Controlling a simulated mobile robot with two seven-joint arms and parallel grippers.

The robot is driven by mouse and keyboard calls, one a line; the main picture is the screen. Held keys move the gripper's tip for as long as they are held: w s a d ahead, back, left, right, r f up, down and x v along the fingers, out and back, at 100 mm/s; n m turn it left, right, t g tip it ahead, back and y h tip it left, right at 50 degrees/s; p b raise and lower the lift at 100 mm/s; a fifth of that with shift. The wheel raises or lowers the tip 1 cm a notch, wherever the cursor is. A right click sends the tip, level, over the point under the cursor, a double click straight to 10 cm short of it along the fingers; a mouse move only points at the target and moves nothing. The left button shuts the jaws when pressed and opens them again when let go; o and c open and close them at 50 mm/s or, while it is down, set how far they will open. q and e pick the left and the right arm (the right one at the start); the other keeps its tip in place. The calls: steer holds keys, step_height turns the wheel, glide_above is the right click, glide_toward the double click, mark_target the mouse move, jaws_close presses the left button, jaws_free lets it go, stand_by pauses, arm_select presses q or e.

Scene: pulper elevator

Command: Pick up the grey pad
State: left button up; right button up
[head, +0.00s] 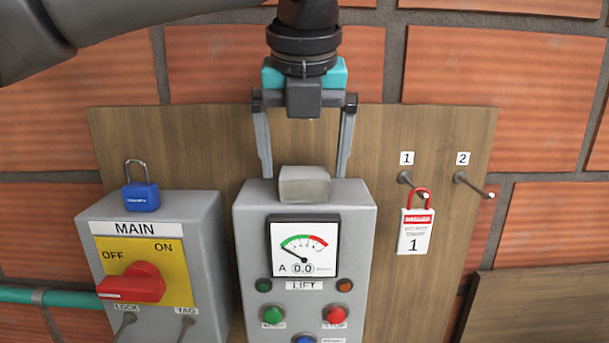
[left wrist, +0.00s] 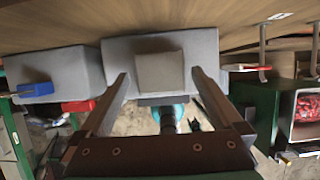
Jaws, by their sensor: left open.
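The grey pad (head: 305,184) is a small block lying on top of the grey control box (head: 246,232) with the meter. In the left wrist view the pad (left wrist: 160,72) sits on the box top, between the finger lines. My left gripper (head: 305,172) points down from above, its fingers spread to either side of the pad. It is open and empty, and I see no finger touching the pad. In the left wrist view the left gripper (left wrist: 160,82) also shows open. My right gripper is in neither view.
A MAIN switch box (head: 205,230) with a red knob and a blue padlock (head: 141,196) on top stands to the left. Two pegs stick out of the wooden board (head: 420,130) on the right, and a red-white tag (head: 414,232) hangs there. A brick wall is behind.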

arm_select(q)
steer(key=shift+x, duration=0.85)
steer(key=shift+c, duration=0.2)
steer(key=c, duration=1)
steer(key=shift+c, duration=0.2)
step_height(320, 180, up, 10)
step_height(320, 180, up, 9)
steer(key=p, duration=0.4)
glide_above(305, 173)
steer(key=shift+r, duration=0.55)
